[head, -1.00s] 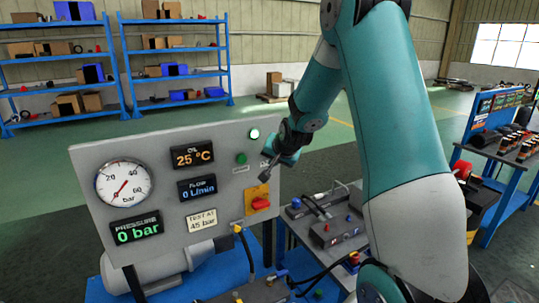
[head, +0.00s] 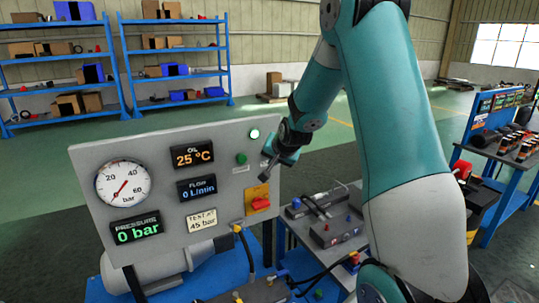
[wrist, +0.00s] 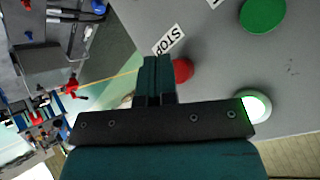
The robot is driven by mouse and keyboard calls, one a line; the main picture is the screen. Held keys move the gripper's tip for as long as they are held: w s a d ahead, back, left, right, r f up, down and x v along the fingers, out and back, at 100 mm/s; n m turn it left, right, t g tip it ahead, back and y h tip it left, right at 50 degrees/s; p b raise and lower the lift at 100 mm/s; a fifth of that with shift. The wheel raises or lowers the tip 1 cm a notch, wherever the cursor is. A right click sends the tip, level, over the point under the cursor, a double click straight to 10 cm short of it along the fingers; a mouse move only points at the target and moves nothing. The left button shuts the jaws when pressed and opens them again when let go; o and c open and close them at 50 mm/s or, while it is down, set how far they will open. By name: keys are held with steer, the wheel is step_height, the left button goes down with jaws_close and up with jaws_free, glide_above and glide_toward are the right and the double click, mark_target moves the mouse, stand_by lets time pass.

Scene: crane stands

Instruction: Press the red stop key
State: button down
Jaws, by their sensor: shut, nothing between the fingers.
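The red stop key (wrist: 183,71) is a round red button on the grey panel (wrist: 215,55). In the wrist view it shows just right of my fingertips, partly covered by them, beside a white STOP label (wrist: 169,39). In the head view my gripper (head: 268,171) hangs in front of the panel's right part, and I cannot make out the key there. My gripper (wrist: 156,62) is shut and empty in the wrist view. I cannot tell whether its tips touch the key.
A green button (wrist: 262,14) and a lit lamp (wrist: 257,105) are near the key. The dial gauge (head: 123,183) and displays are left. A bench with hydraulic parts (head: 330,222) stands right.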

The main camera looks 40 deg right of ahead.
steer(key=shift+w+d, duration=0.1)
steer(key=shift+w, duration=0.25)
steer(key=shift+w+d, duration=0.1)
steer(key=shift+w, duration=0.4)
stand_by(0.6)
steer(key=shift+s, duration=0.15)
steer(key=shift+s+a+b, duration=0.2)
steer(key=shift+s+b, duration=0.15)
steer(key=shift+s, duration=0.4)
steer(key=shift+s+a+b, duration=0.2)
steer(key=shift+s, duration=0.6)
steer(key=shift+s+a+b, duration=0.2)
steer(key=shift+s+a, duration=0.05)
steer(key=shift+s, duration=0.6)
steer(key=shift+s+a+b, duration=0.2)
steer(key=shift+s, duration=0.6)
